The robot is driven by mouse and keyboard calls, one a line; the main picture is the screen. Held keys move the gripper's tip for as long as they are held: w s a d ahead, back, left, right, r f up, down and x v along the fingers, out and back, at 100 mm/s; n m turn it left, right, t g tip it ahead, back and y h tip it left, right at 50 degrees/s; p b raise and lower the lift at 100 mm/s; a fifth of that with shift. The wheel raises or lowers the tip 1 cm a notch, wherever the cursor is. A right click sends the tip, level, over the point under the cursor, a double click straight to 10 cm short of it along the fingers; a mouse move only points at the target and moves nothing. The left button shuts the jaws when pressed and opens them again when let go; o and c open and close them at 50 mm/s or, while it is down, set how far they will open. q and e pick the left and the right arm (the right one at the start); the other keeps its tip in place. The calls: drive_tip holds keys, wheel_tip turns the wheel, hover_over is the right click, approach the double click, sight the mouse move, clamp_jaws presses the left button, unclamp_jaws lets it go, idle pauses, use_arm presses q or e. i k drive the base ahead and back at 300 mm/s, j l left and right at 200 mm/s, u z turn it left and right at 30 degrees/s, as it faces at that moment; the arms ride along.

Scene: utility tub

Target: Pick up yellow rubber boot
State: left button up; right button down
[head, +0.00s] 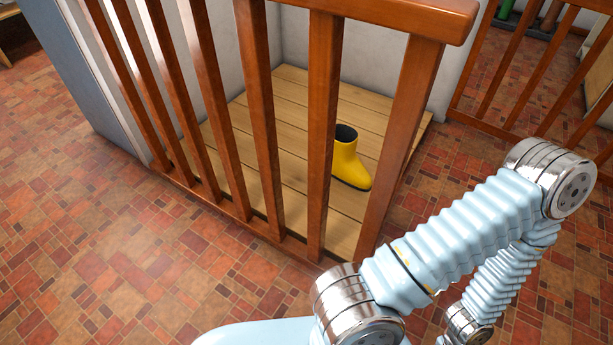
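A yellow rubber boot (348,164) with a dark opening stands upright on a light wooden plank platform (291,190). Its toe points to the lower right. It stands behind a brown wooden railing, and one railing post hides part of its left side. My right arm comes in from the lower right, in front of the railing and apart from the boot. Neither of my grippers shows in the head view.
The brown railing (262,110) with vertical slats runs along the near side of the platform. A second railing (490,85) stands at the upper right. Pale walls enclose the platform's back. Red tiled floor (120,240) is clear at the left.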

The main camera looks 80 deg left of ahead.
sight(347, 167)
drive_tip(key=k+l+u, duration=0.15)
drive_tip(key=u, duration=0.2)
drive_tip(key=k+l+u, duration=0.2)
drive_tip(key=u, duration=0.15)
drive_tip(key=j+u, duration=0.2)
drive_tip(key=u, duration=0.2)
drive_tip(key=i+j+u, duration=0.1)
drive_tip(key=u, duration=0.3)
drive_tip(key=i+j+u, duration=0.1)
drive_tip(key=u, duration=0.25)
drive_tip(key=i+j+u, duration=0.15)
drive_tip(key=u, duration=0.25)
drive_tip(key=k+l+z, duration=0.15)
drive_tip(key=l+z, duration=0.25)
drive_tip(key=k+l+z, duration=0.15)
drive_tip(key=z, duration=0.3)
drive_tip(key=l+z, duration=0.4)
drive_tip(key=i+u, duration=0.1)
drive_tip(key=i, duration=0.4)
drive_tip(key=i+u, duration=0.8)
